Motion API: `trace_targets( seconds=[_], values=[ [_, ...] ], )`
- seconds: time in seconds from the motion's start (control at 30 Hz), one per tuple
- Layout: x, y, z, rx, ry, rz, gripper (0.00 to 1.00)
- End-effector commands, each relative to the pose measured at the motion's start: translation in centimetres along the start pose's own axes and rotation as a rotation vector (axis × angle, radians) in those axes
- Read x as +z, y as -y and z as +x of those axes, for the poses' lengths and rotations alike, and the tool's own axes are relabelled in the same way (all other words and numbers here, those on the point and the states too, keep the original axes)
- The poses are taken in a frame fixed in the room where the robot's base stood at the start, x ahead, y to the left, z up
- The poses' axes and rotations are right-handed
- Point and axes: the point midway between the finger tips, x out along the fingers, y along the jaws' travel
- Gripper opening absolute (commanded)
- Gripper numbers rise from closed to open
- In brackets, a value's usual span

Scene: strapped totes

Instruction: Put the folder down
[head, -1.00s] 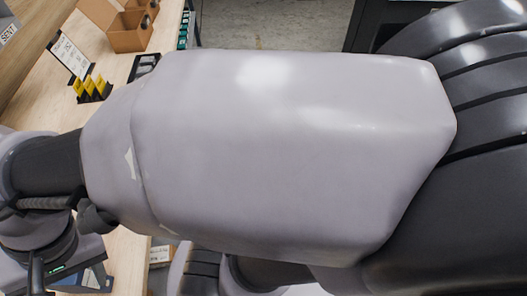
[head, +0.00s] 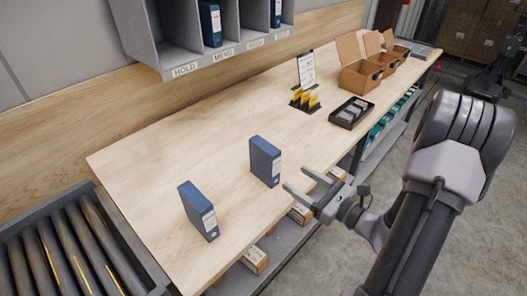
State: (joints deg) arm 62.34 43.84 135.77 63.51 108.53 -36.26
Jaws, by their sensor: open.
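Two blue folders with white spine labels stand upright on the wooden table, apart from each other. One folder (head: 265,161) stands near the table's front edge, closest to my gripper. The other folder (head: 199,211) stands further left and nearer the camera. My gripper (head: 298,181) is open and empty, just right of the nearer folder, with its fingers pointing toward it. The fingers look apart from the folder. The frames do not show which of the two folders the task means.
A grey shelf (head: 170,55) with labelled compartments holds more blue folders above the table (head: 150,165). A roller conveyor (head: 70,250) lies at left. A black tray (head: 351,113), a yellow card holder (head: 305,99) and open cardboard boxes (head: 357,75) stand further back. The table's middle is clear.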

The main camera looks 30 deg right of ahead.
Motion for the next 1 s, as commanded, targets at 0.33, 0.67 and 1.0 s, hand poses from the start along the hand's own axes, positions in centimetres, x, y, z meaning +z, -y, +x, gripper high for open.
trace_targets(
  seconds=[0.33,0.67,1.0],
  values=[
    [-1.2,2.0,6.5,-0.069,0.012,0.03,0.62],
    [-0.9,2.6,11.8,-0.072,0.012,0.031,0.62],
    [-0.5,3.2,16.5,-0.071,0.01,0.032,0.62]
  ],
)
